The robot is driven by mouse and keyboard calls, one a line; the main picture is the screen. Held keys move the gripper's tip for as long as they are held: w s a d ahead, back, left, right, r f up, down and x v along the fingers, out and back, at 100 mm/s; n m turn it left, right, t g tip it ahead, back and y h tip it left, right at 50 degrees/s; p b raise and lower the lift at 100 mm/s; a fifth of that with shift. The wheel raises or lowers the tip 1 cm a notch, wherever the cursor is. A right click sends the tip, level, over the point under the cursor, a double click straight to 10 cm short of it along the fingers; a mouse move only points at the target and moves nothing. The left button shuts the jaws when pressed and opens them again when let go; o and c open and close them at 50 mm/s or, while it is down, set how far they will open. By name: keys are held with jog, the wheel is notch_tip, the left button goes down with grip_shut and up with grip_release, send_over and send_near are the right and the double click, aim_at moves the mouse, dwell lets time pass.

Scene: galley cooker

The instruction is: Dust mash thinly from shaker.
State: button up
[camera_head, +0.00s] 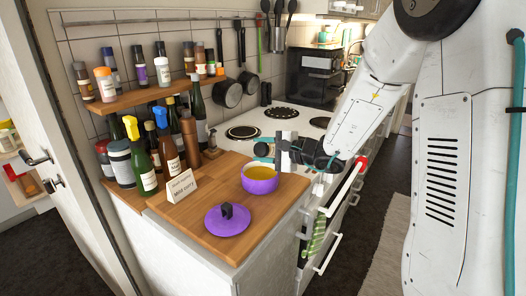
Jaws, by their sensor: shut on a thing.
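A purple pot (261,186) stands on the wooden worktop, with a yellow-orange mash (265,173) in it. My gripper (281,152) is just behind and above the pot's right rim. It is shut on a small grey upright thing (288,141), which looks like the shaker. The fingers partly hide it, and its top is too small to read. I see no dust falling. A purple lid (228,219) with a dark knob lies on the worktop in front of the pot.
A small written card (182,186) stands left of the pot. Several bottles (141,160) and jars crowd the left back, below a wooden spice shelf (150,95). The white hob (280,115) is behind. The worktop (190,225) around the lid is clear.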

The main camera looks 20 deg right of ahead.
jog(key=shift+s+r+m+y, duration=0.1)
jog(key=shift+r+m+y, duration=0.2)
jog(key=shift+r+m, duration=0.7)
jog(key=shift+f, duration=0.15)
